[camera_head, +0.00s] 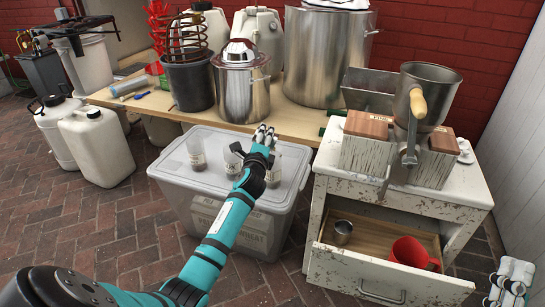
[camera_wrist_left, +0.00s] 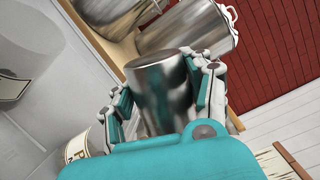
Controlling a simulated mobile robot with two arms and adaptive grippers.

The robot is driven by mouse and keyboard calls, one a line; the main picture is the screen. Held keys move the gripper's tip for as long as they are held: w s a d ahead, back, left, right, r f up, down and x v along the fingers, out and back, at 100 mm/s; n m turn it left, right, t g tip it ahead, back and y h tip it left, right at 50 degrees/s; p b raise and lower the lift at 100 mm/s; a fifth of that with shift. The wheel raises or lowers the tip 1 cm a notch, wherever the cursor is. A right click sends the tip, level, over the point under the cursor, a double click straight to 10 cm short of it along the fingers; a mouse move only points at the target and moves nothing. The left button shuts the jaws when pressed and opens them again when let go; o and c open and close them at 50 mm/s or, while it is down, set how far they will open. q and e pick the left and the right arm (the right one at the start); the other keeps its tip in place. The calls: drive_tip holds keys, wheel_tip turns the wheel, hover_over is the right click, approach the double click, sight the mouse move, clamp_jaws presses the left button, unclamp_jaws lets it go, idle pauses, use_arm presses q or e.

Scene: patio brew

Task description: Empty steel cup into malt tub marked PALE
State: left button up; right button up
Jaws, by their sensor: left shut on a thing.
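My left gripper (camera_head: 264,138) is over the lid of a clear storage bin (camera_head: 222,187). In the left wrist view its fingers (camera_wrist_left: 165,85) are shut around a steel cup (camera_wrist_left: 163,95); the hand hides this cup in the head view. Several clear tubs stand on the lid: one at left (camera_head: 196,152), one in the middle (camera_head: 236,160) partly behind the hand, one at right (camera_head: 273,172). Their labels are too small to read in the head view. In the left wrist view a tub label (camera_wrist_left: 76,146) starting with P shows beside the fingers. My right gripper (camera_head: 510,282) shows at the lower right corner.
A bench (camera_head: 135,98) behind holds a steel pot (camera_head: 241,90) and a large kettle (camera_head: 325,60). At right, a white cabinet (camera_head: 345,265) has its drawer open, with another steel cup (camera_head: 342,232) and a red jug (camera_head: 412,252). A grain mill (camera_head: 424,95) stands on top.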

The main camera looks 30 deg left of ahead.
use_arm(q)
drive_tip(key=shift+d+f+m, duration=0.1)
drive_tip(key=shift+f+m, duration=0.05)
drive_tip(key=shift+m, duration=0.15)
use_arm(e)
drive_tip(key=shift+s+r+t, duration=0.35)
drive_tip(key=shift+s+t, duration=0.05)
drive_tip(key=shift+s, duration=0.15)
drive_tip(key=shift+r, duration=0.1)
drive_tip(key=shift+w, duration=0.1)
drive_tip(key=shift+s+d, duration=0.1)
drive_tip(key=shift+s, duration=0.25)
idle(0.4)
